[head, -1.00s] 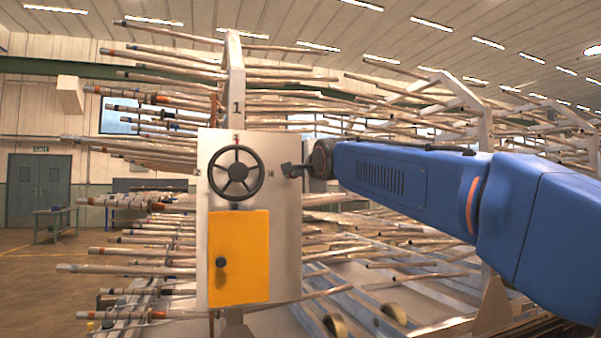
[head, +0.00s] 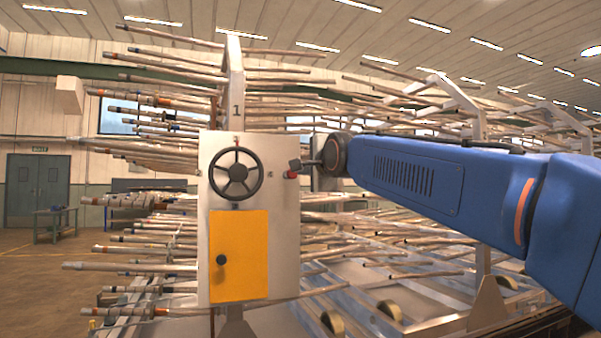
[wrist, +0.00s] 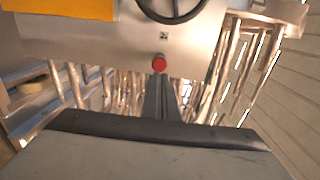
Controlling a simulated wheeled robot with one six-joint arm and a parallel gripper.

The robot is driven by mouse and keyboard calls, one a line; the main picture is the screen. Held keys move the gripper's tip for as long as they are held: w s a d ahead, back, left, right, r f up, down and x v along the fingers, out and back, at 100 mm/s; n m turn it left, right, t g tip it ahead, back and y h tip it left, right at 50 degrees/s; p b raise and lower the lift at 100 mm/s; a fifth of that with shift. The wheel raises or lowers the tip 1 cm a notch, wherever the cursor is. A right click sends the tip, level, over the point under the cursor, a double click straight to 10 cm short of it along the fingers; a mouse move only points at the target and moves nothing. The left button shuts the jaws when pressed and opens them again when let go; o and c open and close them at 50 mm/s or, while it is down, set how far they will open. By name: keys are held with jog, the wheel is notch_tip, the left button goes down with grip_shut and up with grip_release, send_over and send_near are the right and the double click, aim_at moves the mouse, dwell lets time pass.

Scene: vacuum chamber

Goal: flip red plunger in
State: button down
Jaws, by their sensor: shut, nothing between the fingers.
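The red plunger (head: 291,174) is a small red knob at the right edge of the upright metal panel (head: 285,232), right of the black handwheel (head: 236,174). In the wrist view the red plunger (wrist: 159,63) shows as a round red cap near the panel's lower edge. My gripper (head: 295,165) is shut and empty, its tip close by the plunger, slightly above and right of it in the head view. In the wrist view the gripper's narrow fingers (wrist: 160,82) point straight at the cap. I cannot tell whether they touch it.
A yellow door (head: 240,256) with a black knob sits below the handwheel. Racks of long rods (head: 150,260) stand beside and behind the panel. Metal frames (head: 460,95) rise at the right. Open floor (head: 35,290) lies at the left.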

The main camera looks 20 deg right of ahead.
jog(key=s, duration=0.6)
jog(key=shift+s+r, duration=0.15)
jog(key=shift+s, duration=0.05)
jog(key=s+f+n+g, duration=0.4)
jog(key=s+f, duration=0.6)
jog(key=f, duration=0.8)
jog(key=s+f+n+g, duration=0.4)
jog(key=s+f+n, duration=0.4)
jog(key=f, duration=1)
jog(key=s+f+n+g, duration=0.4)
jog(key=s+f, duration=0.8)
jog(key=f, duration=0.7)
jog(key=shift+n+g, duration=0.3)
jog(key=shift+n, duration=0.7)
jog(key=shift+r, duration=0.1)
